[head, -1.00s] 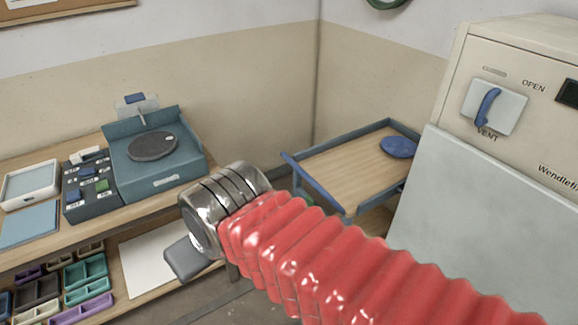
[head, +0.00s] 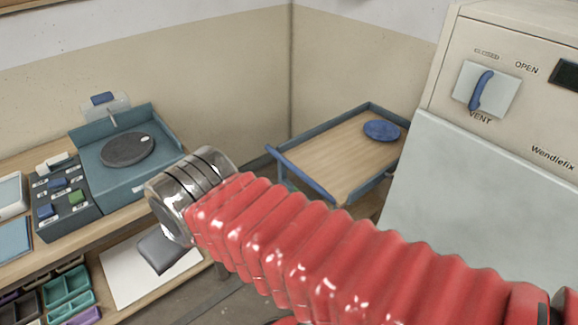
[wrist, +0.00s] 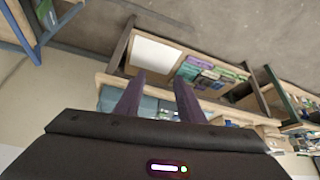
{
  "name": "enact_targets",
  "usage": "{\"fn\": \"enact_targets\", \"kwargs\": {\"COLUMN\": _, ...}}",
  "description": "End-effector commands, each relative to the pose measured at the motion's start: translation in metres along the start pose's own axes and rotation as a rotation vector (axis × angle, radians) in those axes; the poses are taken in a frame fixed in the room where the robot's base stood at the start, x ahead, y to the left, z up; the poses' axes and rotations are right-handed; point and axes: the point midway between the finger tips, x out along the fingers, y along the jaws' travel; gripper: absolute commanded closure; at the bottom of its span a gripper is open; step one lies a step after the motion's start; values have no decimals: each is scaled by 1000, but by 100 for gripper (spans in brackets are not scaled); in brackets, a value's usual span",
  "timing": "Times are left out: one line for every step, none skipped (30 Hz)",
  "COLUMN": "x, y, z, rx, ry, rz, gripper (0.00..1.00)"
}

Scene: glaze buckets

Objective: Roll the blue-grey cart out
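The blue-grey cart (head: 325,193) stands in the corner at the right of the workbench, beside the kiln-like cabinet. It has a wooden top, raised blue-grey edges and a blue handle bar (head: 300,172) on its near left side. A blue disc (head: 381,130) lies on its top. Part of the cart also shows at the upper left of the wrist view (wrist: 38,38). My gripper (wrist: 158,82) shows two dark fingers apart with nothing between them.
A beige cabinet (head: 500,30) marked OPEN and VENT, with a blue lever (head: 481,90), stands close at the cart's right. At left, a workbench holds a blue-grey turntable unit (head: 150,165) and a button box (head: 68,222); colored trays (head: 68,290) sit below. Some floor shows between.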

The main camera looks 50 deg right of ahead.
Motion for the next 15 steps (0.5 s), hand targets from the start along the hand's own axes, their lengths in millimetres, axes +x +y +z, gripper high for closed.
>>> {"fn": "enact_targets", "kwargs": {"x": 4, "y": 4, "z": -3, "rx": 0, "ry": 4, "rz": 9, "gripper": 64}}
{"fn": "enact_targets", "kwargs": {"x": 6, "y": 7, "z": -5, "rx": -2, "ry": 8, "rz": 16, "gripper": 64}}
{"fn": "enact_targets", "kwargs": {"x": 10, "y": 14, "z": -10, "rx": -6, "ry": 16, "rz": 28, "gripper": 64}}
{"fn": "enact_targets", "kwargs": {"x": 14, "y": 19, "z": -13, "rx": -11, "ry": 23, "rz": 38, "gripper": 64}}
{"fn": "enact_targets", "kwargs": {"x": 19, "y": 26, "z": -17, "rx": -14, "ry": 30, "rz": 52, "gripper": 64}}
{"fn": "enact_targets", "kwargs": {"x": 25, "y": 35, "z": -23, "rx": -22, "ry": 42, "rz": 71, "gripper": 64}}
{"fn": "enact_targets", "kwargs": {"x": 30, "y": 43, "z": -28, "rx": -27, "ry": 51, "rz": 87, "gripper": 64}}
{"fn": "enact_targets", "kwargs": {"x": 35, "y": 51, "z": -33, "rx": -35, "ry": 61, "rz": 103, "gripper": 64}}
{"fn": "enact_targets", "kwargs": {"x": 42, "y": 63, "z": -39, "rx": -46, "ry": 76, "rz": 127, "gripper": 64}}
{"fn": "enact_targets", "kwargs": {"x": 48, "y": 72, "z": -44, "rx": -55, "ry": 86, "rz": 145, "gripper": 64}}
{"fn": "enact_targets", "kwargs": {"x": 53, "y": 81, "z": -48, "rx": -65, "ry": 95, "rz": 163, "gripper": 64}}
{"fn": "enact_targets", "kwargs": {"x": 60, "y": 94, "z": -53, "rx": -79, "ry": 108, "rz": 186, "gripper": 64}}
{"fn": "enact_targets", "kwargs": {"x": 65, "y": 104, "z": -57, "rx": -90, "ry": 118, "rz": 204, "gripper": 64}}
{"fn": "enact_targets", "kwargs": {"x": 70, "y": 113, "z": -60, "rx": -101, "ry": 126, "rz": 221, "gripper": 64}}
{"fn": "enact_targets", "kwargs": {"x": 77, "y": 126, "z": -63, "rx": -117, "ry": 136, "rz": 243, "gripper": 64}}
